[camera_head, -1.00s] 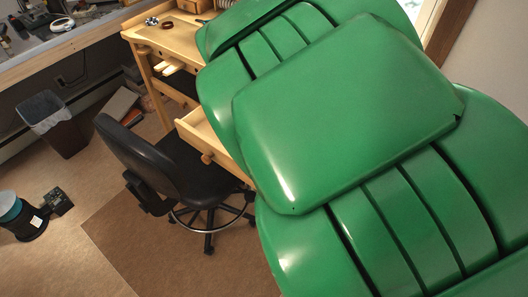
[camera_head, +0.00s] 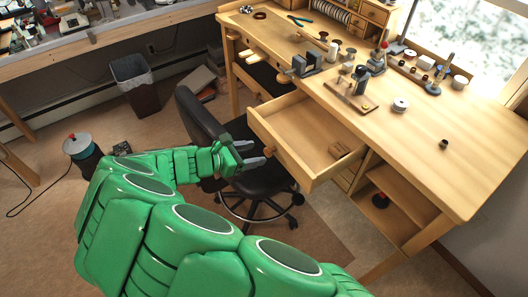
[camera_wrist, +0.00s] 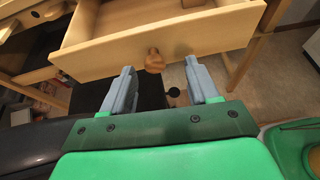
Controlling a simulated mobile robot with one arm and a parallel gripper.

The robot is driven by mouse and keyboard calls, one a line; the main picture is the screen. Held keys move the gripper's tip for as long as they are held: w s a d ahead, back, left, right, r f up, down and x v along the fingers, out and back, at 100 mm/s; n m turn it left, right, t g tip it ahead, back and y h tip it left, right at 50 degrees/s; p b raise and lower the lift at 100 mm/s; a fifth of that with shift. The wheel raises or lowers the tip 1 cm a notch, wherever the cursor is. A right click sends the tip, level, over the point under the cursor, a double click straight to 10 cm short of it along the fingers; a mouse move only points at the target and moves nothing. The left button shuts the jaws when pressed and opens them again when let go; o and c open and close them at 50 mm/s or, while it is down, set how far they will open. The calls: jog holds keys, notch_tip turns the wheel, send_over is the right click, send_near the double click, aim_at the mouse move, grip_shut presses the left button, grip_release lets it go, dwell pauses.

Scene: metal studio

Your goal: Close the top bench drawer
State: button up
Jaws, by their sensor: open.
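The top bench drawer (camera_head: 312,172) is a pale wooden drawer pulled well out of the bench, with a small wooden block inside it. In the wrist view its front panel (camera_wrist: 110,55) spans the top, with a round wooden knob (camera_wrist: 154,60) at its middle. My gripper (camera_head: 254,155) is in front of the drawer, close to the knob (camera_head: 270,151). In the wrist view the two grey fingers of my gripper (camera_wrist: 160,80) stand apart, one on each side below the knob. They are empty. I cannot tell whether a fingertip touches the panel.
A black swivel chair (camera_head: 240,175) stands beside and under the drawer, close below my gripper. The wooden workbench (camera_head: 440,165) carries several small tools and spools. A bin (camera_head: 137,85) stands further back at the left.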

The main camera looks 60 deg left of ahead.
aim_at(266, 152)
jog(key=shift+n+y, duration=0.4)
jog(key=shift+w+a+f, duration=0.25)
jog(key=shift+w+f, duration=0.75)
jog(key=shift+w, duration=0.25)
jog(key=shift+w+a+f, duration=0.2)
jog(key=shift+w+f, duration=0.8)
jog(key=shift+w, duration=0.25)
grip_shut()
